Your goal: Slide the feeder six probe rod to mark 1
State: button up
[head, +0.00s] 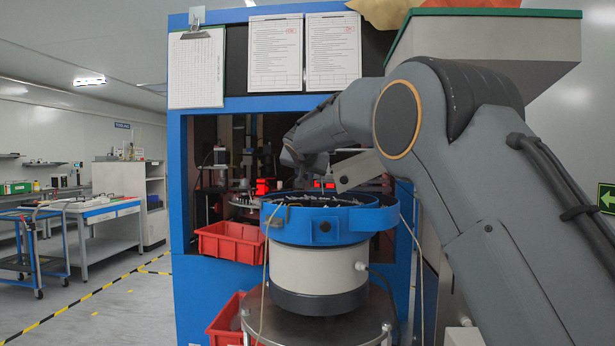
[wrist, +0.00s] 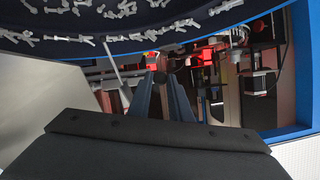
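A blue-rimmed round bowl feeder (head: 325,226) on a pale drum stands at the centre of the head view. Its curved blue rim also crosses the top of the wrist view (wrist: 130,50), with several pale parts inside. A thin light rod (wrist: 116,62) slants down from the rim in the wrist view; I cannot tell whether it is the probe rod. No mark 1 can be made out. My gripper (wrist: 166,80) has two blue-grey fingers with a narrow gap between them and nothing visibly held. In the head view its fingers cannot be made out behind the bowl and my arm.
A blue cabinet frame (head: 178,230) surrounds dark machinery with red lights. Red bins (head: 230,242) sit at its opening and below. A pale plate (head: 358,170) is beside my wrist above the bowl. Open floor and workbenches (head: 100,210) lie at left.

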jog(key=o, duration=0.4)
jog(key=shift+r, duration=0.1)
jog(key=shift+b+v, duration=1.35)
jog(key=shift+v, duration=2.55)
